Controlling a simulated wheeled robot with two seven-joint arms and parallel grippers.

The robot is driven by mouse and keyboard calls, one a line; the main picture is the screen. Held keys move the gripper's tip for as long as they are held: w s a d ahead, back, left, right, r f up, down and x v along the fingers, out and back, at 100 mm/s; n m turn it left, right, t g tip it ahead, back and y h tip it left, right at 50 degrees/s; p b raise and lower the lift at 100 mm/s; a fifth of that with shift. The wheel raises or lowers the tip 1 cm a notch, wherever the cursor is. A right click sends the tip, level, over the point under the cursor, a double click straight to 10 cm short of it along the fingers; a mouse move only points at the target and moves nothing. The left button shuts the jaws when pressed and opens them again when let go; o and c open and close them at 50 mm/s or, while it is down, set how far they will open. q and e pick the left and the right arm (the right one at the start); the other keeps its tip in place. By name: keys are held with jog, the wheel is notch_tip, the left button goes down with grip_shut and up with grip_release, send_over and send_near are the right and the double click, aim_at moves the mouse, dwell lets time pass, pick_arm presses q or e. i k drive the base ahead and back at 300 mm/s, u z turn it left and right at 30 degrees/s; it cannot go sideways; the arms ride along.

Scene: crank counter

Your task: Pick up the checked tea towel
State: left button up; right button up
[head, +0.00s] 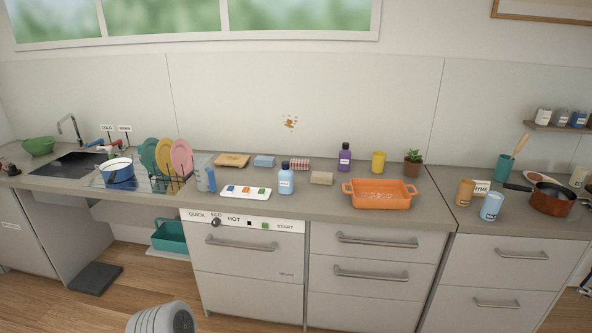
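A small red-and-white patterned thing (300,164) lies flat on the counter near the back wall, between a blue block and a purple bottle. It looks like folded cloth, but it is too small to tell whether it is the checked tea towel. At the far right edge, a dark bluish-and-white thing (586,284) is partly in view low beside the cabinets; I cannot tell what it is. Neither of my grippers is in view. A grey rounded part at the bottom looks like part of my own arm.
An orange dish (380,194) stands at the counter's front. A dish rack with plates (181,158) is further left. A teal bin (171,236) sits below the counter.

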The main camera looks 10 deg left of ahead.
aim_at(295, 164)
jog(key=u, duration=0.85)
jog(key=i, duration=1.85)
jog(key=z, duration=0.5)
